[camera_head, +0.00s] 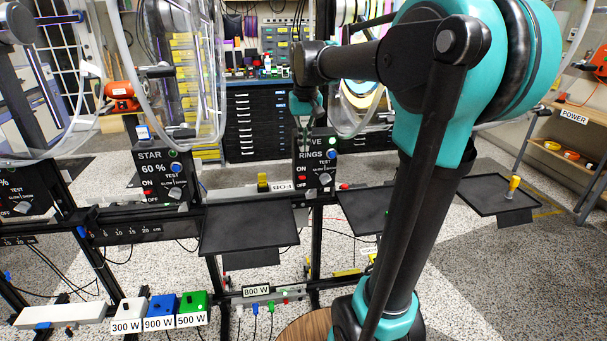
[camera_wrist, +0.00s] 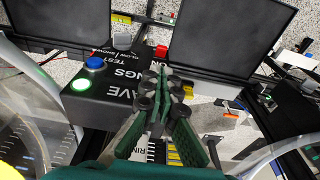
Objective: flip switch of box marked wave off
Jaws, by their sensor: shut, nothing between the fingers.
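The black box marked WAVE RINGS (camera_head: 316,160) stands on the frame in the middle of the head view, its first letters hidden behind my gripper. It has ON and OFF labels, a small red switch (camera_head: 302,179), a grey knob (camera_head: 325,180) and a blue button. In the wrist view the box (camera_wrist: 100,98) is upside down at left, with a lit green button, the blue button and the red switch (camera_wrist: 161,50) near its far edge. My gripper (camera_wrist: 165,74) is shut and empty, over the box's side. It shows in the head view (camera_head: 304,122) at the box's top. Contact is unclear.
A similar STAR box (camera_head: 163,176) stands to the left. Black trays (camera_head: 248,228) flank the WAVE box. Clear hanging tubes (camera_head: 180,120) are near the box tops. White, blue and green power boxes (camera_head: 161,308) sit low at the front left.

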